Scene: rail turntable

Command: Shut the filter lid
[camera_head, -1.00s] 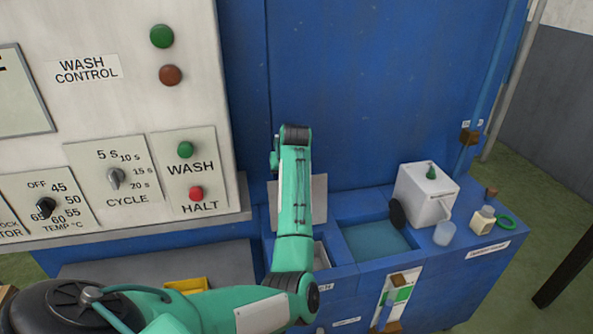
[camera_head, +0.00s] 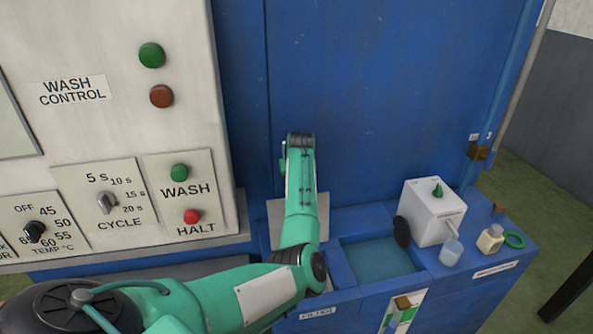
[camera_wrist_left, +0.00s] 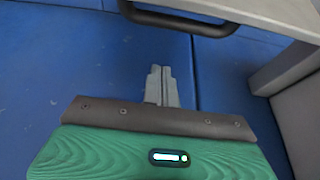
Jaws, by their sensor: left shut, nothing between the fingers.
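The filter lid (camera_head: 323,216) is a flat grey plate standing raised at the back of the filter compartment, above the FILTER label (camera_head: 318,312). My left arm crosses in front of it and hides its middle and most of the opening. In the head view my left gripper is hidden behind its own wrist. In the left wrist view the left gripper (camera_wrist_left: 162,85) is shut and empty, with blue surface behind it. A grey panel with a dark bar handle (camera_wrist_left: 180,22), probably the lid, is at the top of that view, apart from the fingertips. My right gripper is not in view.
Right of the filter is an open basin (camera_head: 380,262) with bluish liquid. The wash control panel (camera_head: 110,150) rises at left.

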